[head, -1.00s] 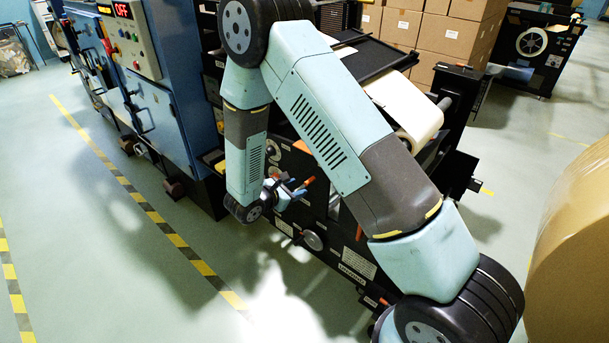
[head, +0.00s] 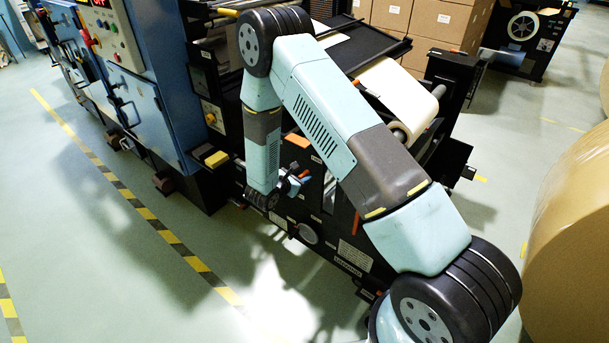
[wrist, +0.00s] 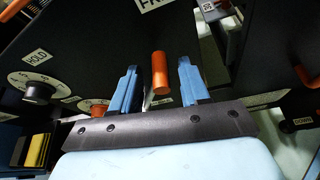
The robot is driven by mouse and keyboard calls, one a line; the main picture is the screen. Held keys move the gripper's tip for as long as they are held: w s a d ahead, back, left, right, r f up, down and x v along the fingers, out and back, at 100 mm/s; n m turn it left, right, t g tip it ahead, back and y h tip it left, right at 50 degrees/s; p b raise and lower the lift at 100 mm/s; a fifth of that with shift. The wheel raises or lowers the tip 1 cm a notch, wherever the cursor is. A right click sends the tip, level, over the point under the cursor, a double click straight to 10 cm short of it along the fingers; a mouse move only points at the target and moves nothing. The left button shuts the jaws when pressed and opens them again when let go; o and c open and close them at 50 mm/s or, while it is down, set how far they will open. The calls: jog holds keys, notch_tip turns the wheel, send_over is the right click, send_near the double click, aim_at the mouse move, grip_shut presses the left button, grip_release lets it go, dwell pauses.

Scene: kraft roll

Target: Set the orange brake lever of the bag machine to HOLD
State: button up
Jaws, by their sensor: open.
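The orange brake lever (wrist: 161,80) shows in the wrist view as a short orange cylinder in front of the machine's black side panel. My gripper (wrist: 158,68) is open, with one blue finger on each side of the lever; I cannot tell whether either touches it. A HOLD label (wrist: 36,57) is on the panel at upper left. A partly cut-off label beginning FR (wrist: 153,4) is at the top edge. In the head view my gripper (head: 297,183) is small, beside the black bag machine (head: 345,250), and partly hidden by my forearm.
A dial (wrist: 38,85) sits below the HOLD label. Other orange bars stand at the right (wrist: 305,76). A blue cabinet (head: 140,100) is at left, a big kraft roll (head: 570,240) at right, cartons (head: 430,25) behind. The striped floor at left is clear.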

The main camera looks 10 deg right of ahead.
jog(key=shift+x, duration=1.5)
jog(key=shift+c, duration=0.3)
grip_shut()
